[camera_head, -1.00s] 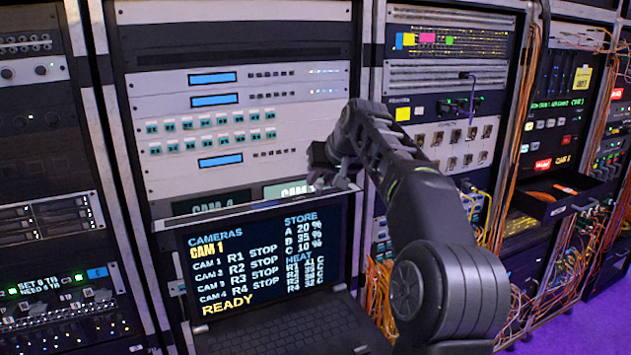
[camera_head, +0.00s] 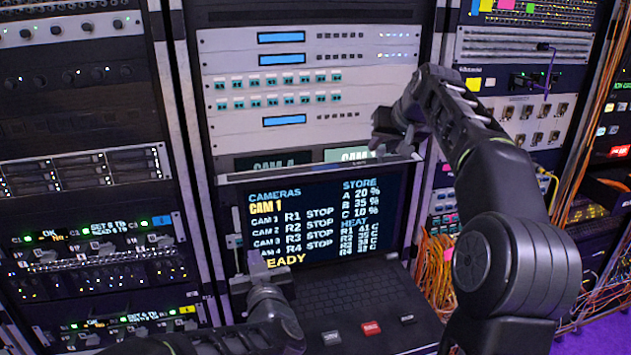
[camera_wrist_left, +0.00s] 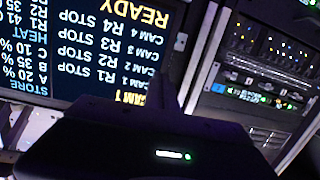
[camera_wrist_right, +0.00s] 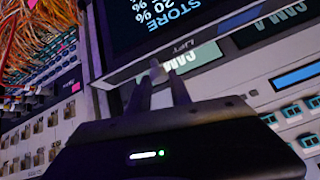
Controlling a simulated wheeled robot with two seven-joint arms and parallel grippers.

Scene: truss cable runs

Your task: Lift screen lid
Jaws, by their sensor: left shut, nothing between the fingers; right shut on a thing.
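The screen lid (camera_head: 322,217) stands raised in the head view. Its lit display shows camera, store and heat text. Below it, the keyboard tray (camera_head: 355,300) extends forward. My right gripper (camera_head: 402,150) is at the lid's top right edge; in the right wrist view its fingers (camera_wrist_right: 158,75) are shut on that edge. My left gripper (camera_head: 258,262) is in front of the display's lower left corner, over part of the READY line. It is shut and empty; its fingers also show in the left wrist view (camera_wrist_left: 163,88). Whether it touches the lid I cannot tell.
Rack panels with small buttons (camera_head: 270,93) stand above the lid, and two CAM labels (camera_head: 275,163) sit just behind its top. Orange cables (camera_head: 437,275) hang to the right. Another rack (camera_head: 100,250) stands close on the left. Red and grey keys (camera_head: 371,328) lie at the tray's front.

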